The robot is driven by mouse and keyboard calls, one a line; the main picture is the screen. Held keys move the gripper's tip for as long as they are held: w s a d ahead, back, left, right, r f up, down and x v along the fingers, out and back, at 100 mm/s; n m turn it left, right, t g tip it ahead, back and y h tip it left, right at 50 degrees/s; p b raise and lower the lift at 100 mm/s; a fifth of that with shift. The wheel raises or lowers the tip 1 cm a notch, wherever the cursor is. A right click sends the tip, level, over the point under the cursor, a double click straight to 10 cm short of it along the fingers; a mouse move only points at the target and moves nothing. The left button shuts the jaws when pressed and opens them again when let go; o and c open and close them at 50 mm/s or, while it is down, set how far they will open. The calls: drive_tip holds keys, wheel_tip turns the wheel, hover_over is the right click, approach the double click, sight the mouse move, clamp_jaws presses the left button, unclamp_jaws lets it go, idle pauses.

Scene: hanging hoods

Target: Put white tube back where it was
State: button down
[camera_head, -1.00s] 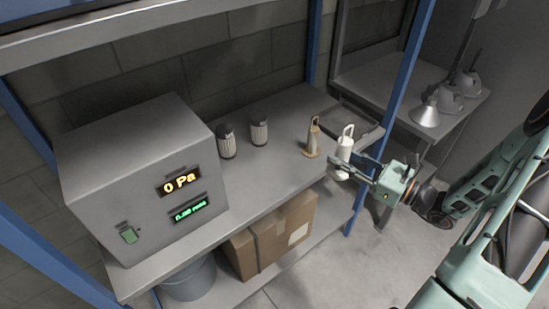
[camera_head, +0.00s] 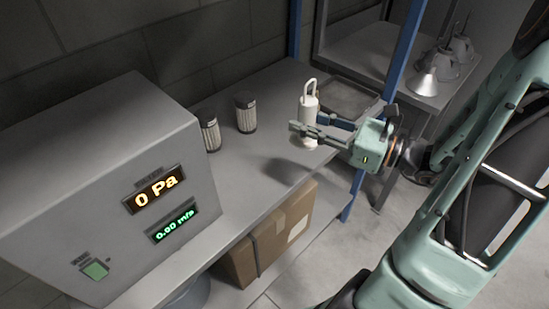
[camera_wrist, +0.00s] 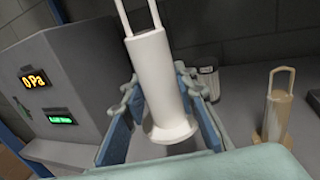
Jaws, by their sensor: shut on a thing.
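The white tube (camera_head: 308,112) is a pale cylinder with a loop handle on top and a flared foot. My gripper (camera_head: 322,130) is shut on it and holds it upright over the right part of the grey bench. In the wrist view the white tube (camera_wrist: 158,80) stands between the two blue-padded fingers. A similar tan tube with a loop handle (camera_wrist: 276,115) stands to the right in the wrist view. In the head view the tan tube is hidden, apparently behind the held tube. I cannot tell whether the white tube's foot touches the bench.
A grey box with a "0 Pa" display (camera_head: 120,190) stands at the bench's left. Two dark-capped canisters (camera_head: 246,112) (camera_head: 209,131) stand near the wall. A blue post (camera_head: 405,45) rises behind my gripper. Metal hoods (camera_head: 430,75) sit on a farther table. The bench's (camera_head: 265,165) front middle is clear.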

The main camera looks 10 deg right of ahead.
sight(305, 139)
drive_tip(key=s+b, duration=0.1)
drive_tip(key=s+f+b, duration=0.1)
drive_tip(key=s+a+b, duration=0.1)
drive_tip(key=b, duration=0.1)
drive_tip(key=shift+s+f, duration=0.15)
drive_tip(key=shift+s, duration=0.2)
drive_tip(key=w+f, duration=0.3)
drive_tip(key=w, duration=0.1)
drive_tip(key=w+a+f+b, duration=0.1)
drive_tip(key=w+f, duration=0.2)
drive_tip(key=w, duration=0.2)
drive_tip(key=w+f+b, duration=0.1)
drive_tip(key=w+f, duration=0.2)
drive_tip(key=w, duration=0.1)
drive_tip(key=shift+w+a+f, duration=0.1)
drive_tip(key=shift+w+a, duration=0.05)
drive_tip(key=shift+w, duration=0.05)
drive_tip(key=shift+w+f, duration=0.1)
drive_tip(key=shift+f, duration=0.1)
drive_tip(key=shift+w+f, duration=0.15)
drive_tip(key=shift+f, duration=1.45)
drive_tip(key=shift+f+b, duration=0.15)
drive_tip(key=shift+b, duration=0.2)
drive_tip(key=c, duration=1.5)
unclamp_jaws()
drive_tip(key=shift+c, duration=0.2)
